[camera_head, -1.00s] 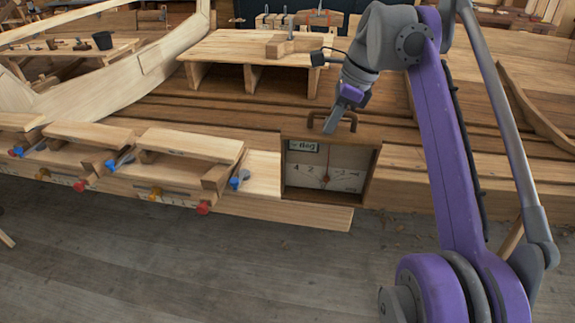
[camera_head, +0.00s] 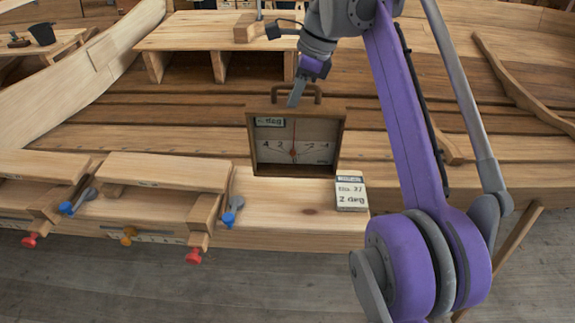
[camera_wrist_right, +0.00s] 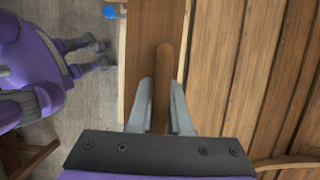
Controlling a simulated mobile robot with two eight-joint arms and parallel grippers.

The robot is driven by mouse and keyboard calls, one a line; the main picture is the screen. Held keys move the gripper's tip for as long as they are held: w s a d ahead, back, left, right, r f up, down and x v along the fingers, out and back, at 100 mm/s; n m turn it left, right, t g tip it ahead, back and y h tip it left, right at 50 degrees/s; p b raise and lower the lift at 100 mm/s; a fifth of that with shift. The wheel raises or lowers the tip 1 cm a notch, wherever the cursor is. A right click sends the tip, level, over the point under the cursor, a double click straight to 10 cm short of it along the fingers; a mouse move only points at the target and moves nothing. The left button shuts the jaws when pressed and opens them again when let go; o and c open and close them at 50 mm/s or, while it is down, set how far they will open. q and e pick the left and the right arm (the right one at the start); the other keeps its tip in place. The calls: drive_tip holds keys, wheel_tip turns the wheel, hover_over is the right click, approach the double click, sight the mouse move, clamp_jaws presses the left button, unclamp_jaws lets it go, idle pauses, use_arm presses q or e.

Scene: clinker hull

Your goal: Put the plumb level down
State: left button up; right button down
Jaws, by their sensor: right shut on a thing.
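The plumb level (camera_head: 323,158) is a wooden-framed box with a pale dial, a red needle and a handle on top. It is upright at the back of the pale plank (camera_head: 275,215); I cannot tell whether its base touches the wood. My right gripper (camera_head: 296,97) is shut on its handle, which also shows between the fingers in the right wrist view (camera_wrist_right: 162,85). My left gripper (camera_wrist_right: 103,54) is out of the head view; in the right wrist view its fingers look apart and empty, over the floor.
A small card (camera_head: 350,195) marked "2 deg" is at the plank's right end, beside the level. Clamps with blue (camera_head: 229,219) and red (camera_head: 193,256) knobs line the planks to the left. A low wooden bench (camera_head: 190,35) stands behind.

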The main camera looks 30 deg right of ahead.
hover_over(288, 141)
drive_tip(key=f, duration=0.3)
drive_tip(key=s+f, duration=0.1)
drive_tip(key=shift+d+f+b, duration=0.25)
drive_tip(key=shift+d+b, duration=0.1)
drive_tip(key=shift+b, duration=0.05)
drive_tip(key=f, duration=0.3)
drive_tip(key=shift+w+f, duration=0.1)
drive_tip(key=shift+w, duration=0.2)
drive_tip(key=shift+f, duration=0.5)
use_arm(q)
drive_tip(key=shift+s+f, duration=0.35)
drive_tip(key=shift+f, duration=0.25)
drive_tip(key=shift+s+f, duration=0.35)
drive_tip(key=shift+f, duration=0.2)
use_arm(e)
drive_tip(key=shift+s, duration=0.1)
drive_tip(key=c, duration=1.3)
unclamp_jaws()
drive_tip(key=shift+f+b, duration=0.1)
drive_tip(key=shift+b, duration=0.2)
use_arm(q)
drive_tip(key=shift+f, duration=0.1)
use_arm(e)
drive_tip(key=o, duration=0.5)
drive_tip(key=shift+c, duration=0.2)
